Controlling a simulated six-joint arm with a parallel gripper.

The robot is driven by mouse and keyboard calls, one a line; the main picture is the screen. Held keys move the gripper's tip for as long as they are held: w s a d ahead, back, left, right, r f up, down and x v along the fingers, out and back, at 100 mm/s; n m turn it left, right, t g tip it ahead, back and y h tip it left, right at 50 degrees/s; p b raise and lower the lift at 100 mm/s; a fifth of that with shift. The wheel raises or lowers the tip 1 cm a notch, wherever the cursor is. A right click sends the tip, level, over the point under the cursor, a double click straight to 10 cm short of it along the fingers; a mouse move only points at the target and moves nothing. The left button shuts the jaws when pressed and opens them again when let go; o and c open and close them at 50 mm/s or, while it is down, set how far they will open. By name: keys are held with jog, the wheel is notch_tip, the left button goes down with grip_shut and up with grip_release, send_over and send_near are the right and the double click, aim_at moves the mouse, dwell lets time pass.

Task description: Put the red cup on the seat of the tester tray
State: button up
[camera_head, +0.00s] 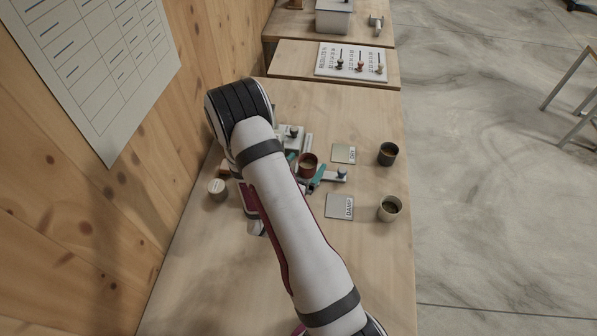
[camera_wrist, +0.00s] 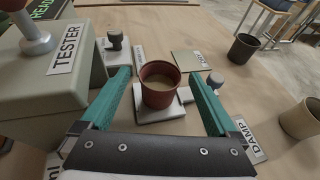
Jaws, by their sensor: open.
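The red cup (camera_head: 308,165) stands upright with light brown contents inside. In the wrist view the red cup (camera_wrist: 160,90) is on a pale square plate (camera_wrist: 174,112) beside the box labelled TESTER (camera_wrist: 60,75), apparently the tray's seat; the exact fit under the cup is hidden. My gripper (camera_head: 305,171) is open around the cup. In the wrist view my gripper (camera_wrist: 159,74) has one teal finger on each side of it, with visible gaps. My arm hides much of the tester in the head view.
A dark cup (camera_head: 388,153) and a beige cup (camera_head: 389,208) stand at the right. A DAMP card (camera_head: 339,206) and another card (camera_head: 343,154) lie nearby. A grey-topped knob (camera_wrist: 215,82) is close to the right finger. The wooden wall is left; the front table is clear.

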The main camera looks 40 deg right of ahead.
jog(key=v, duration=1.1)
jog(key=s+d+r+m+g, duration=0.3)
jog(key=s+r+m+g, duration=0.75)
jog(key=s+m, duration=0.4)
jog(key=s+a+r+m+t+y, duration=0.1)
jog(key=s+a+r+m+y, duration=0.1)
jog(key=a+m+y, duration=0.5)
jog(key=s+a+r+m+t+y, duration=0.2)
jog(key=a+m+y, duration=0.5)
jog(key=a, duration=0.5)
jog(key=shift+s+a+m, duration=0.3)
jog(key=shift+a+m, duration=0.1)
jog(key=shift+m, duration=0.15)
